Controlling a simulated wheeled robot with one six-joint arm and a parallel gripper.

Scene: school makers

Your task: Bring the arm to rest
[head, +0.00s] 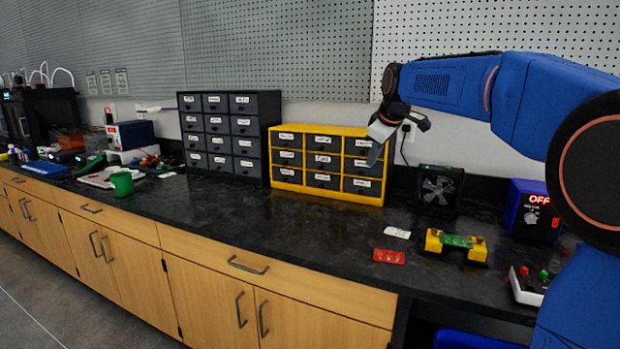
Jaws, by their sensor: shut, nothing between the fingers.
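My gripper (377,146) hangs at the end of my blue arm, which reaches in from the right edge of the head view. It appears in front of the right side of the yellow drawer cabinet (310,193), above the black countertop (300,235). The fingers point down and to the left. They are shut and hold nothing. I cannot tell how far the fingertips are from the cabinet front.
A dark drawer cabinet (230,132) stands left of the yellow one. A small fan (439,188), a blue box reading OFF (533,210), a yellow holder with a green board (456,244) and a red board (389,256) are at right. A green cup (122,184) is at left.

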